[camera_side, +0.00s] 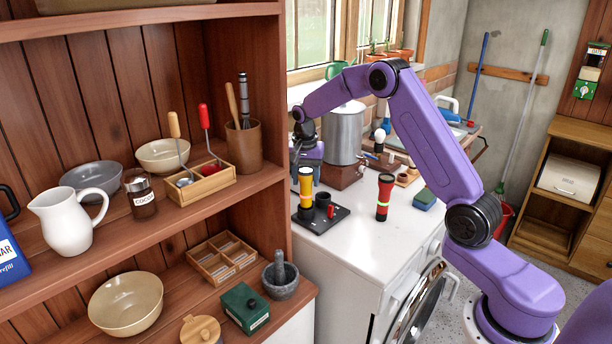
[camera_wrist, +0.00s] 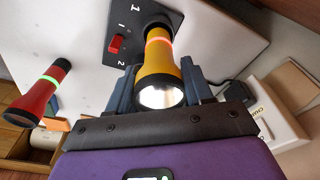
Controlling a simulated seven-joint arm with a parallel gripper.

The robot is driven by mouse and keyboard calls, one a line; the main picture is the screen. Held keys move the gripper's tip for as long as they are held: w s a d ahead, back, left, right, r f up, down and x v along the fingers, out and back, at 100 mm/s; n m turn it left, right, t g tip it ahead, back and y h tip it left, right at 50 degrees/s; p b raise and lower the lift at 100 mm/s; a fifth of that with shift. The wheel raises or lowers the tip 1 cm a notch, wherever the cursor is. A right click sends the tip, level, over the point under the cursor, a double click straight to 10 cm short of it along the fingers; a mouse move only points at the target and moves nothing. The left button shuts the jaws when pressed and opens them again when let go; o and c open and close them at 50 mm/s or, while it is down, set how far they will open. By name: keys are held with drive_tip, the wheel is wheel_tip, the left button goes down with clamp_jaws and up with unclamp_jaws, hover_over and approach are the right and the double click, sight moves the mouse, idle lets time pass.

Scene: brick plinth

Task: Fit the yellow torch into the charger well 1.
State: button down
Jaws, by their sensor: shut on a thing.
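The yellow torch (camera_side: 306,188) stands upright with its lens end up at the left side of the black charger (camera_side: 337,218). In the wrist view, the fingers of my gripper (camera_wrist: 160,84) are shut around the yellow torch (camera_wrist: 160,65), whose lit lens faces the camera. Its dark tail end meets the charger plate (camera_wrist: 172,48) near a mark "1". I cannot tell whether the tail is inside well 1 or just above it; the torch hides the well. The other, dark well (camera_side: 323,199) looks empty. A red switch (camera_wrist: 115,44) sits on the plate.
A red torch (camera_side: 384,197) stands on the white worktop to the right of the charger. A grey pot (camera_side: 343,135) and a brown box (camera_side: 342,176) are close behind. A wooden shelf unit (camera_side: 272,210) stands at the left. The worktop's front right is clear.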

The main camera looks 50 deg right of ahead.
drive_tip(key=shift+f, duration=0.2)
idle(0.4)
drive_tip(key=shift+c, duration=1.9)
unclamp_jaws()
